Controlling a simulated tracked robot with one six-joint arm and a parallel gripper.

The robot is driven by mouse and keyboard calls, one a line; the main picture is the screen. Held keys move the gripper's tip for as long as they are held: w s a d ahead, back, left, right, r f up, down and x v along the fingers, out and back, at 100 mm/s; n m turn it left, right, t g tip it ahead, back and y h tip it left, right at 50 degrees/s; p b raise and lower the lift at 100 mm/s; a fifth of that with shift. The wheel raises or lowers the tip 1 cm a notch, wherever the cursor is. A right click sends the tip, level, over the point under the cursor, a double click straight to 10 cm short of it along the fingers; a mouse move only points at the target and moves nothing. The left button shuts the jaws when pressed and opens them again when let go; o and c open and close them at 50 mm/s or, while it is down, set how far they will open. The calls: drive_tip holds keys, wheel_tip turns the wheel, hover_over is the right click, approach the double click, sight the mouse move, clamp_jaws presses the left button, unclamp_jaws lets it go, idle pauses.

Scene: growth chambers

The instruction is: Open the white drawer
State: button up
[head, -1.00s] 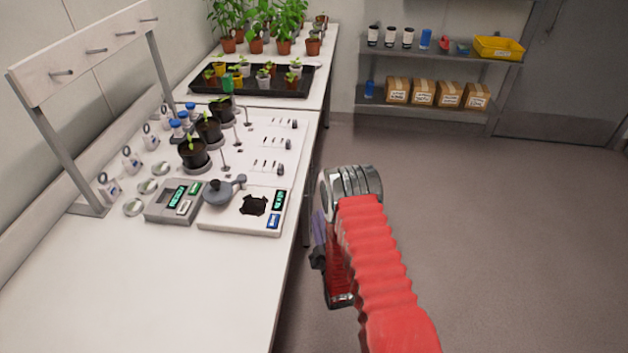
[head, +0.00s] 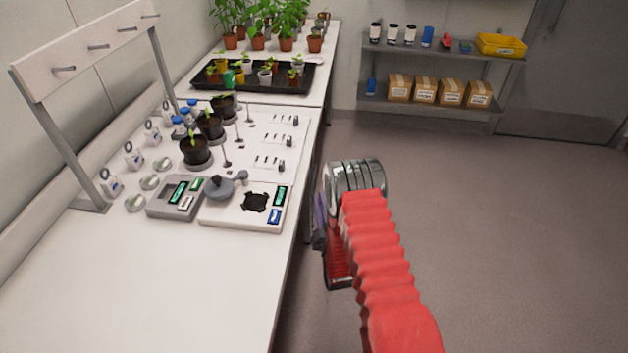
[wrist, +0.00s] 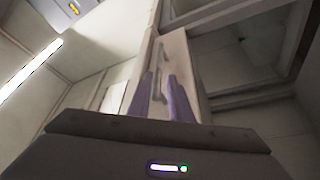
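The white drawer's pale front (wrist: 177,56) fills the upper middle of the wrist view, with a slim grey bar handle (wrist: 160,60) on it. My gripper (wrist: 161,78) points at this front. Its two purple fingers are apart, one on each side of the lower part of the handle, with gaps showing. I cannot tell whether they touch the handle. In the head view, my gripper (head: 319,222) is beside the bench's right edge, mostly hidden by my red arm. The drawer is hidden there below the bench top.
The white bench (head: 150,285) runs along the left, carrying a scale (head: 240,208), a grey meter (head: 178,198), dark pots and a black seedling tray (head: 210,86). A shelf (head: 440,110) with boxes stands at the back. The floor on the right is clear.

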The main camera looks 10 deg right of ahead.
sight(315, 178)
drive_tip(key=x, duration=0.9)
drive_tip(key=shift+w+r, duration=0.1)
drive_tip(key=shift+w, duration=0.2)
drive_tip(key=shift+c, duration=0.6)
clamp_jaws()
drive_tip(key=shift+a, duration=0.1)
